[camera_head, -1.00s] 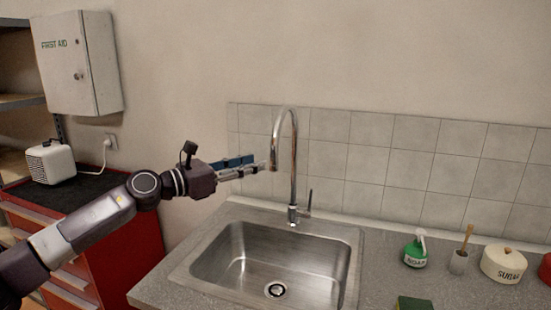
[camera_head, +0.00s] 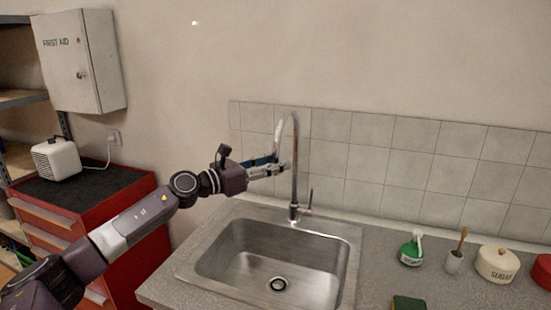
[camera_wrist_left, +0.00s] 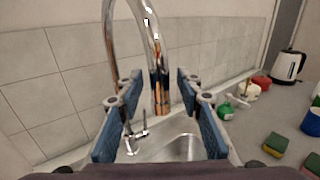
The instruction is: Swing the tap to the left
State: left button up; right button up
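The tap (camera_head: 294,182) is a tall chrome gooseneck behind the sink, with a small side lever (camera_head: 310,199). Its spout hangs over the basin side and also shows in the left wrist view (camera_wrist_left: 155,62). My left gripper (camera_head: 284,169) comes in from the left at the height of the spout's lower end. In the left wrist view its blue-padded fingers (camera_wrist_left: 158,92) are spread, with the spout's end showing between the fingertips. I cannot tell whether either finger touches it. My right gripper is not in view.
The steel sink (camera_head: 215,240) is set in a grey counter (camera_head: 380,265). A green soap bottle (camera_head: 411,252), a brush in a cup (camera_head: 454,262) and a sugar pot (camera_head: 496,265) stand to the right. A tiled wall (camera_head: 400,165) is close behind the tap.

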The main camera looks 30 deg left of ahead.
pick_arm(q)
jog(key=shift+c, duration=0.5)
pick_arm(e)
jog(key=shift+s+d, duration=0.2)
pick_arm(q)
grip_shut()
